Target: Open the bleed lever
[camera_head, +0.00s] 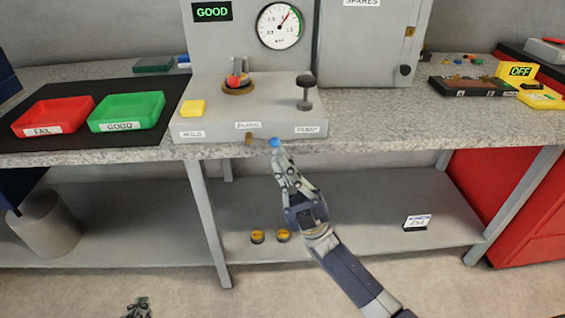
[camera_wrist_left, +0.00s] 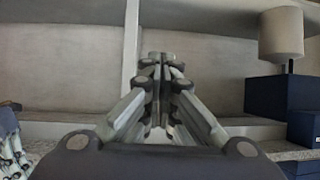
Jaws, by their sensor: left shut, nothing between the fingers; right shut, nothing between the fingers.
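My left gripper (camera_head: 137,304) is low at the bottom edge, away from the bench. In the left wrist view its fingers (camera_wrist_left: 161,60) are shut and empty.
A red knob (camera_head: 233,81), a black plunger (camera_head: 305,90) and a yellow block (camera_head: 193,107) are on the unit. A gauge (camera_head: 280,26) stands behind. Red (camera_head: 53,116) and green (camera_head: 127,111) trays lie left. The lower shelf (camera_head: 360,215) is mostly free.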

